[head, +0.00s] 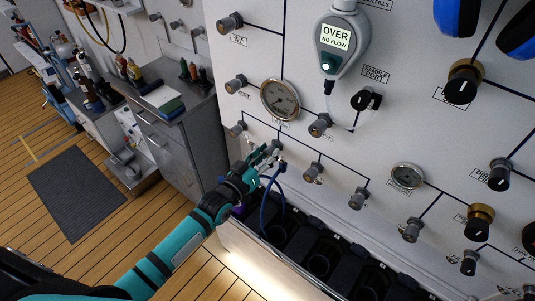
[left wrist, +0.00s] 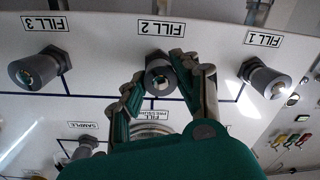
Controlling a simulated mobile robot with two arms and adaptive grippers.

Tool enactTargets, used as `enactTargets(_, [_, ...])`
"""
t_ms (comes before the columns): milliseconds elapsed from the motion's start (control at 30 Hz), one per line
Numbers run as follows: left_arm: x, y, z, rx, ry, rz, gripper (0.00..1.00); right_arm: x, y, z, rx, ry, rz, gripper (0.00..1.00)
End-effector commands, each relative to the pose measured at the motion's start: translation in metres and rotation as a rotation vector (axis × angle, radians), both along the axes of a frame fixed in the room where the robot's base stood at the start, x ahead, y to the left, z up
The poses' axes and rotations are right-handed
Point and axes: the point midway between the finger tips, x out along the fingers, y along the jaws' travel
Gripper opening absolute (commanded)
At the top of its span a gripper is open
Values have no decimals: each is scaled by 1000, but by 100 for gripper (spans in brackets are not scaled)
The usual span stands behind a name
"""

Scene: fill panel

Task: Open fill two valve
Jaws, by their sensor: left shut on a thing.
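The fill two valve (left wrist: 157,72) is a dark grey knob on the white panel, beside its FILL 2 label (left wrist: 161,28), which looks upside down in the left wrist view. My left gripper (head: 270,155) reaches the panel from the lower left. In the left wrist view its two green and grey fingers (left wrist: 159,80) lie on either side of the knob and are shut on it. In the head view the gripper largely hides this knob. My right gripper is in neither view.
The fill one valve (head: 237,128) and fill three valve (head: 313,172) sit close on either side. A pressure gauge (head: 280,99) is above. A blue hose (head: 264,208) hangs below the gripper, over dark bays (head: 320,264). A grey cabinet (head: 185,140) stands at left.

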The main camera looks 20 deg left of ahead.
Motion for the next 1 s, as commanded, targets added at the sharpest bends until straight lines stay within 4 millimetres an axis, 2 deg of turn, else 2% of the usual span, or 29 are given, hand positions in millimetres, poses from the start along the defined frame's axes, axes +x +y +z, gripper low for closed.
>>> enactTargets(33, [0,1,-2,2,4,1,31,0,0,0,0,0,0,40])
enactTargets(200, [0,1,-2,2,3,1,53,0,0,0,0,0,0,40])
enactTargets(567, [-5,2,-1,2,2,0,54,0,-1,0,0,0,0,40])
enactTargets(667, [-18,6,-1,3,3,1,54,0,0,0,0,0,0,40])
enactTargets(1000, [-86,28,0,3,6,1,54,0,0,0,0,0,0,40])
